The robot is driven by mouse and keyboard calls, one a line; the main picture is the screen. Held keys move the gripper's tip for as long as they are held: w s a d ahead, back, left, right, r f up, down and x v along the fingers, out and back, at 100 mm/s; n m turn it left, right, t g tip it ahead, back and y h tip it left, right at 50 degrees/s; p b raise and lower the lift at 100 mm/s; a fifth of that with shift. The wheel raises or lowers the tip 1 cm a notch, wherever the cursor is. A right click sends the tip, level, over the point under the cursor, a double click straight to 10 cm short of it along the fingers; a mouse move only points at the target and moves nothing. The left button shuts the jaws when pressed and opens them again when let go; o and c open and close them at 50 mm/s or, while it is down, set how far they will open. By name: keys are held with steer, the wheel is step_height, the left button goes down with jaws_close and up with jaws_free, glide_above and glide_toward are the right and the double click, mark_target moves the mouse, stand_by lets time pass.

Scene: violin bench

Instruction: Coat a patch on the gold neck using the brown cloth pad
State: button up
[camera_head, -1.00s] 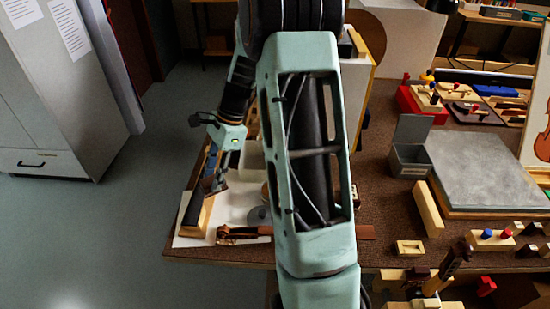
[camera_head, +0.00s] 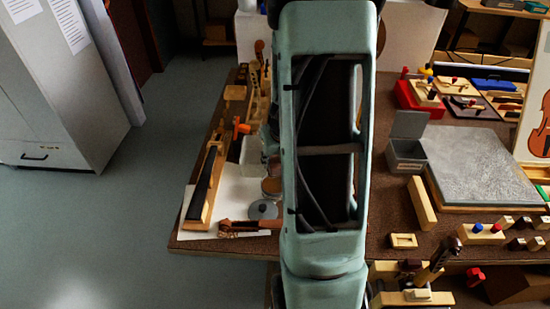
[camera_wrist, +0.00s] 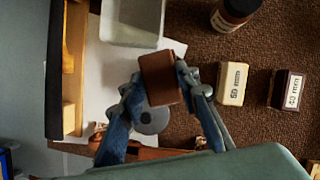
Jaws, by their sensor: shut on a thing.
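My gripper (camera_wrist: 160,92) is shut on the brown cloth pad (camera_wrist: 158,78), a small reddish-brown block, in the wrist view. In the head view my arm hides the gripper and pad. A golden wooden neck with a black fingerboard (camera_head: 204,182) lies on a white sheet at the bench's left end. Its golden wood (camera_wrist: 76,40) shows at the left of the wrist view, left of and apart from the pad. A reddish-brown neck with a scroll (camera_head: 240,228) lies crosswise at the front edge. No coated patch can be made out.
A pale open container (camera_wrist: 132,35) and a grey disc (camera_wrist: 153,121) are close to the pad. A brown jar (camera_wrist: 235,12) and small labelled blocks (camera_wrist: 232,83) stand to the right. A grey lidded box (camera_head: 407,155) and grey slab (camera_head: 480,165) occupy the bench's right.

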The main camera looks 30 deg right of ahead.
steer(key=shift+f+b, duration=2.95)
steer(key=shift+f, duration=0.1)
steer(key=shift+s+f+b, duration=0.1)
steer(key=shift+f+b, duration=0.25)
steer(key=shift+f, duration=0.1)
step_height(320, 180, up, 7)
steer(key=p, duration=0.7)
steer(key=shift+r, duration=0.1)
stand_by(0.5)
